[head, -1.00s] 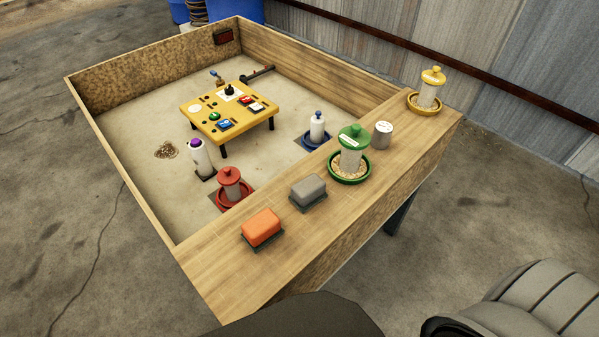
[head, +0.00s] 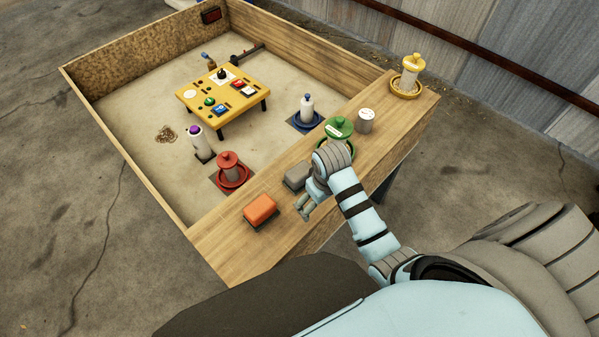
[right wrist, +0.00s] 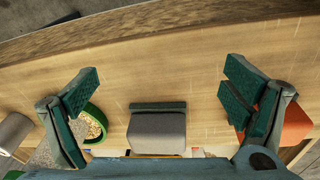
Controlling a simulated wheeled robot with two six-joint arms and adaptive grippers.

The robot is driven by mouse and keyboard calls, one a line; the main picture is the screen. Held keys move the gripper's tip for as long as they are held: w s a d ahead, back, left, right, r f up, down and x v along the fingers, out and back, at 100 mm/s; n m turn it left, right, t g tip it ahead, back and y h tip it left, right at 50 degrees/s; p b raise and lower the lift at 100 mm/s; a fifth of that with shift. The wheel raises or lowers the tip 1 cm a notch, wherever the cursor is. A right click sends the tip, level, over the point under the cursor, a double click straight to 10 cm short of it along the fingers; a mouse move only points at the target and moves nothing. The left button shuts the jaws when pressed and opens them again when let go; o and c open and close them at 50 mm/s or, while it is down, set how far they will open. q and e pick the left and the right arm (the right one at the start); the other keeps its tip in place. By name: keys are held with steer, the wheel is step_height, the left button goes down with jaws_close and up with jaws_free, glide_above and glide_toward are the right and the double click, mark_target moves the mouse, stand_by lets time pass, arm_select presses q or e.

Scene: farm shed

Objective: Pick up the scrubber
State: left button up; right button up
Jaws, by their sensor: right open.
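Two scrubber-like blocks sit on the wooden ledge. One is a grey block (head: 296,176) on a dark base, partly hidden by my right arm in the head view. The other is an orange block (head: 260,208) on a dark base, to its left and nearer. My right gripper (head: 305,206) is open and empty beside the grey block, on its near side. In the right wrist view, the grey block (right wrist: 157,134) with its dark green edge lies between the spread fingers, not touched. The orange block (right wrist: 296,122) is partly behind the right-hand finger. My left gripper is out of view.
On the ledge (head: 225,240), a green feeder (head: 340,127), a grey can (head: 365,121) and a yellow feeder (head: 411,65) stand beyond the grey block. A red feeder (head: 229,165) and a yellow table (head: 222,110) stand inside the pen.

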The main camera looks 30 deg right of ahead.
step_height(320, 180, up, 11)
steer(key=n+g, duration=0.1)
glide_above(300, 171)
steer(key=shift+y, duration=0.3)
step_height(300, 171, down, 14)
steer(key=b, duration=0.2)
steer(key=shift+r+b, duration=0.25)
steer(key=shift+b, duration=0.15)
steer(key=shift+w, duration=0.1)
steer(key=shift+c, duration=0.4)
steer(key=shift+r, duration=0.1)
steer(key=c, duration=1.3)
